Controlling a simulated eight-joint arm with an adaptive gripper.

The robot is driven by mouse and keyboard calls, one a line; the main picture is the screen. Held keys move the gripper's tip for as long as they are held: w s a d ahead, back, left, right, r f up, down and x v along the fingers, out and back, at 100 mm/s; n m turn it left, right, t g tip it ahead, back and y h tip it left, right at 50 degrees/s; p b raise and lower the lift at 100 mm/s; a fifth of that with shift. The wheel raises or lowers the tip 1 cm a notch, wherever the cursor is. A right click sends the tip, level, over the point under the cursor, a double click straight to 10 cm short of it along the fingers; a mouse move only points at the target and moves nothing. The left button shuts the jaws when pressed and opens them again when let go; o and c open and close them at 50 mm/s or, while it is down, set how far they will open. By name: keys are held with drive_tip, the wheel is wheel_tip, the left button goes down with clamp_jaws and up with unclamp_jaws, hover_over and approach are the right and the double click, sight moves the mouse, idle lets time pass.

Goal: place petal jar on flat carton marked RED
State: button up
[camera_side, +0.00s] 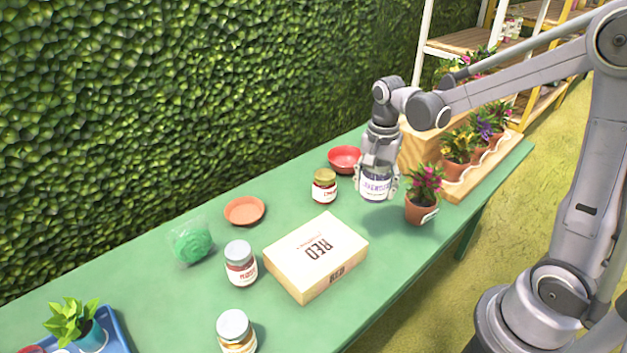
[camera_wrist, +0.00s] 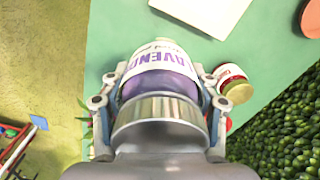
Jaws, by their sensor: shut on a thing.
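My gripper (camera_side: 378,182) is shut on a glass petal jar (camera_side: 375,188) with a white label and purple contents. The jar is upright at the right of the table; I cannot tell how far its base is above the top. In the wrist view the jar (camera_wrist: 160,82) sits between both fingers, and its label reads in part "LAVEN". The flat cream carton marked RED (camera_side: 316,254) lies mid-table, left of and nearer than my gripper, with a bare top. Its pale corner also shows at the top of the wrist view (camera_wrist: 205,12).
A red-labelled jar with a yellowish lid (camera_side: 324,186) and a red bowl (camera_side: 345,158) stand left of my gripper. A potted pink flower (camera_side: 422,205) is close on its right. Grey-lidded jars (camera_side: 240,264) (camera_side: 235,332) stand left of the carton. A terracotta saucer (camera_side: 244,210) lies behind.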

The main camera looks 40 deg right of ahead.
sight(364, 187)
drive_tip(key=shift+n, duration=0.9)
drive_tip(key=a, duration=0.2)
drive_tip(key=a+r, duration=0.1)
drive_tip(key=a, duration=0.1)
drive_tip(key=shift+a+r, duration=0.1)
drive_tip(key=shift+r, duration=0.05)
drive_tip(key=w+a+f, duration=0.1)
drive_tip(key=a+f, duration=0.1)
drive_tip(key=a, duration=0.1)
drive_tip(key=w+a+f, duration=0.1)
drive_tip(key=a+f, duration=0.1)
drive_tip(key=a, duration=0.2)
drive_tip(key=w+a+f, duration=0.1)
drive_tip(key=a+f, duration=0.1)
drive_tip(key=a, duration=0.1)
drive_tip(key=shift+w+a+f, duration=0.3)
drive_tip(key=shift+w+f, duration=0.1)
drive_tip(key=shift+f, duration=2)
drive_tip(key=shift+f, duration=0.1)
drive_tip(key=o, duration=1.5)
